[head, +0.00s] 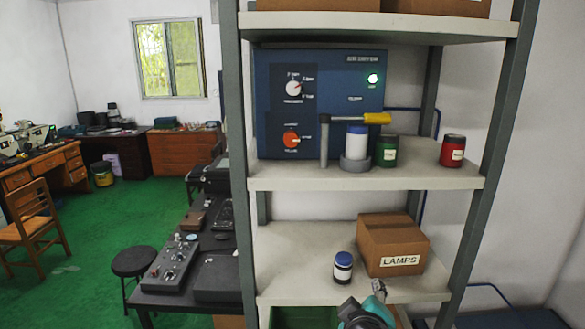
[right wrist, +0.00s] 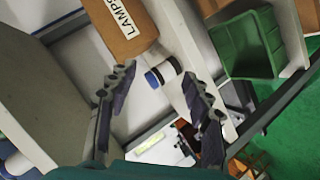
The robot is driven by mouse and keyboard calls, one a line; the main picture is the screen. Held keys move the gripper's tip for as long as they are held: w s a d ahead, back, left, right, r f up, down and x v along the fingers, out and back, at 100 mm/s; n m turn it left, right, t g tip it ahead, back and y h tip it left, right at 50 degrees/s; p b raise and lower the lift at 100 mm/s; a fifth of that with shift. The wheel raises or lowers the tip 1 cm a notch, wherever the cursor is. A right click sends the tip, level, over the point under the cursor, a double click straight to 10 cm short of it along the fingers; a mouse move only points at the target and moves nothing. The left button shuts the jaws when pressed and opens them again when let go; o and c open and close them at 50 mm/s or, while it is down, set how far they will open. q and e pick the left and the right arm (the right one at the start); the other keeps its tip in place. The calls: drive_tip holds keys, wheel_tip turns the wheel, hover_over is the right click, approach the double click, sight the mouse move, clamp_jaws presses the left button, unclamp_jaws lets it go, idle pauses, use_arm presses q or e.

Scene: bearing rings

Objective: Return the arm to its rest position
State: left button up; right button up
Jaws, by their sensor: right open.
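My right gripper (head: 378,288) shows at the bottom of the head view, in front of the lower shelf. In the right wrist view its two fingers (right wrist: 157,74) are spread apart with nothing held between them. My left gripper is not in view.
The shelf rack's right post (head: 490,150) and lower shelf (head: 290,270) are close to my right arm. On the middle shelf, a grey ring (head: 355,164) surrounds the base of a white jar (head: 357,144), beside green (head: 387,151) and red (head: 453,151) jars. A green bin (right wrist: 245,45) is nearby.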

drive_tip(key=s+d+f+m+g+y+b, duration=0.1)
drive_tip(key=s+f+b, duration=0.3)
drive_tip(key=f, duration=0.7)
drive_tip(key=s+d+f+m+g+y+b, duration=0.1)
drive_tip(key=s+f+m+b, duration=0.3)
drive_tip(key=f, duration=0.8)
drive_tip(key=s+d+f+m+g+y+b, duration=0.1)
drive_tip(key=s+f+m+g+b, duration=0.1)
drive_tip(key=f+b, duration=0.5)
wheel_tip(320, 180, down, 5)
drive_tip(key=shift+s+f+m+g, duration=0.15)
drive_tip(key=shift+s+m+g, duration=0.25)
drive_tip(key=shift+s, duration=0.6)
drive_tip(key=shift+d, duration=0.1)
